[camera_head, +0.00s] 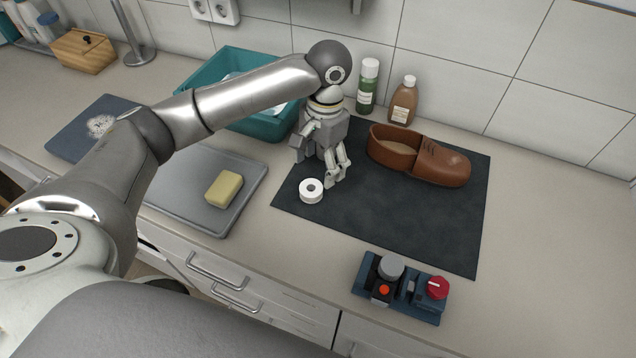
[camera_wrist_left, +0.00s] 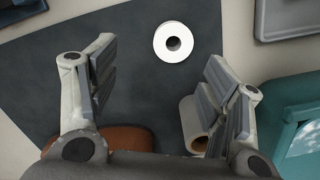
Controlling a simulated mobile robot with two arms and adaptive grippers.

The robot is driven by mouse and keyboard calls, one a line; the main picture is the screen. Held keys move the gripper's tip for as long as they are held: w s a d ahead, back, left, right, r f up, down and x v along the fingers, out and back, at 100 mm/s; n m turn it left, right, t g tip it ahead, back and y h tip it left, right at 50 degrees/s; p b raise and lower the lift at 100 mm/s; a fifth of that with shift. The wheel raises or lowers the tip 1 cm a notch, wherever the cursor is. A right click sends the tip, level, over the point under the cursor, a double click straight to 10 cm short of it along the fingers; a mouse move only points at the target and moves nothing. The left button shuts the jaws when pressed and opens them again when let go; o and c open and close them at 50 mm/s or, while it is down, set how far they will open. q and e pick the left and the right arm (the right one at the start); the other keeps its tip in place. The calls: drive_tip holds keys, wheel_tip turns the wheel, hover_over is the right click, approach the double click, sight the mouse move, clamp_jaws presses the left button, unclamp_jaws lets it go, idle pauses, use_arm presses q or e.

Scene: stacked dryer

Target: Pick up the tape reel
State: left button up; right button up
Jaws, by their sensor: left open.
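The tape reel (camera_head: 311,198) is a small white ring with a dark hole. It lies flat at the left part of the dark mat (camera_head: 440,225). In the left wrist view the reel (camera_wrist_left: 161,42) shows whole, beyond the fingertips. My left gripper (camera_head: 321,168) points down over the mat, just behind the reel and apart from it. In the left wrist view its fingers (camera_wrist_left: 160,62) are spread, with nothing held between them. My right gripper is in neither view.
A brown shoe (camera_head: 440,164) lies right of the gripper, with two bottles (camera_head: 368,88) (camera_head: 403,103) behind. A teal basin (camera_head: 264,126) is left. A grey tray holds a yellow sponge (camera_head: 223,188). A pale cylinder (camera_wrist_left: 190,118) is partly hidden by a finger. A blue control block (camera_head: 400,300) stands in front.

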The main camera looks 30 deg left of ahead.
use_arm(q)
drive_tip(key=a, duration=0.1)
hover_over(311, 185)
drive_tip(key=f, duration=0.2)
drive_tip(key=d+f+p, duration=0.1)
drive_tip(key=shift+s+f, duration=0.3)
drive_tip(key=shift+s, duration=0.05)
drive_tip(key=f+p, duration=0.1)
drive_tip(key=f, duration=0.3)
drive_tip(key=shift+a+f+p, duration=0.2)
drive_tip(key=shift+f+p, duration=0.15)
drive_tip(key=shift+s+f, duration=0.1)
drive_tip(key=shift+f, duration=0.4)
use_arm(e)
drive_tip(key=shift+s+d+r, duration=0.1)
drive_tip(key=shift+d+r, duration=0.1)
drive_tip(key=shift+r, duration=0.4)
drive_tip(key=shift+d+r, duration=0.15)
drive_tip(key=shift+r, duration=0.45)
use_arm(q)
drive_tip(key=c, duration=1)
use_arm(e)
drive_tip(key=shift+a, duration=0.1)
